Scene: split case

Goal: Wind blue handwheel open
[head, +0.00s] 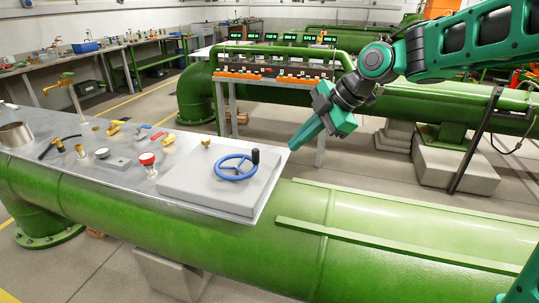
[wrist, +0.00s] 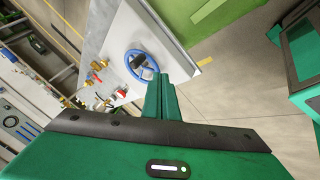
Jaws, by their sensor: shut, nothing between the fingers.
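The blue handwheel (head: 235,167) lies nearly flat on top of a grey box (head: 206,188) at the right end of a metal panel. It has a dark upright knob (head: 255,156) on its rim. In the wrist view the handwheel (wrist: 141,65) shows just beyond and left of my fingertips. My green gripper (head: 292,148) is up and to the right of the wheel, pointing down and left, apart from it. Its fingers (wrist: 160,78) are together and hold nothing.
The panel (head: 45,122) also carries a red-topped valve (head: 147,160), a gauge (head: 102,153), yellow fittings (head: 114,127) and a metal cup (head: 15,135). A large green pipe (head: 400,240) runs below. A rack with green displays (head: 275,65) stands behind. Air above the wheel is clear.

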